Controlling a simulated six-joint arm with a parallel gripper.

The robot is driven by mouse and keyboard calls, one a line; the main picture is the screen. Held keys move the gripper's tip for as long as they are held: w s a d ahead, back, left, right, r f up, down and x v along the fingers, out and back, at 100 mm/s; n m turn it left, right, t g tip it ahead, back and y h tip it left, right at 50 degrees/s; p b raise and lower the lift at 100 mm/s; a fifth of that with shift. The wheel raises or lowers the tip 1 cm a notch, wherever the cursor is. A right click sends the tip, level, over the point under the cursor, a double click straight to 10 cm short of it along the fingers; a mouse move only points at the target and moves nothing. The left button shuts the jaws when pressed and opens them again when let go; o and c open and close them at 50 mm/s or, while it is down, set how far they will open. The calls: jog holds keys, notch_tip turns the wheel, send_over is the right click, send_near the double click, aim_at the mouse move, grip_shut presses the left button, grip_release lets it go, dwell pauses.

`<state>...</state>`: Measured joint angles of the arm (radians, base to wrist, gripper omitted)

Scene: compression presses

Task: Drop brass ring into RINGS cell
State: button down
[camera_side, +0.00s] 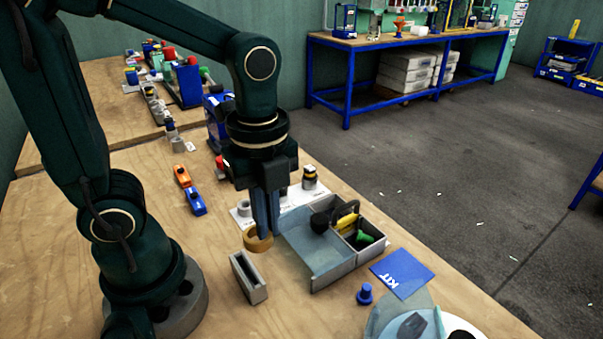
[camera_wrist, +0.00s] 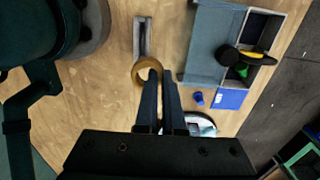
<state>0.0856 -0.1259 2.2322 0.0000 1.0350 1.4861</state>
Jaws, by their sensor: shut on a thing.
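My gripper (camera_side: 264,232) points down and is shut on the brass ring (camera_side: 257,243), holding it by one side of its wall. In the wrist view the ring (camera_wrist: 138,74) sits at the fingertips (camera_wrist: 161,75), mostly to their left. The grey sorting box (camera_side: 322,283) stands just right of the ring in the side view. It has a large bluish section and smaller cells at its right, one with a green piece (camera_side: 365,239). A black and yellow object (camera_side: 341,216) lies over the cells and partly hides them. I cannot read a RINGS label.
A grey slotted block (camera_side: 249,278) stands near the ring. A blue peg (camera_side: 365,294) and a blue KIT card (camera_side: 402,273) lie by the box's near side. Orange and blue pieces (camera_side: 188,188) lie further left. Bare table lies in front.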

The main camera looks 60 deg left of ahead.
jog(key=shift+a+r, duration=0.15)
jog(key=shift+a, duration=0.1)
jog(key=shift+r, duration=0.15)
jog(key=w+a+r, duration=0.1)
jog(key=w+r, duration=0.2)
jog(key=w, duration=0.4)
jog(key=w+a+r, duration=0.1)
jog(key=w+r, duration=0.2)
jog(key=w, duration=0.5)
jog(key=w+a+f, duration=0.1)
jog(key=w+f, duration=0.2)
jog(key=f, duration=0.5)
jog(key=shift+a+f, duration=0.15)
jog(key=shift+a, duration=0.25)
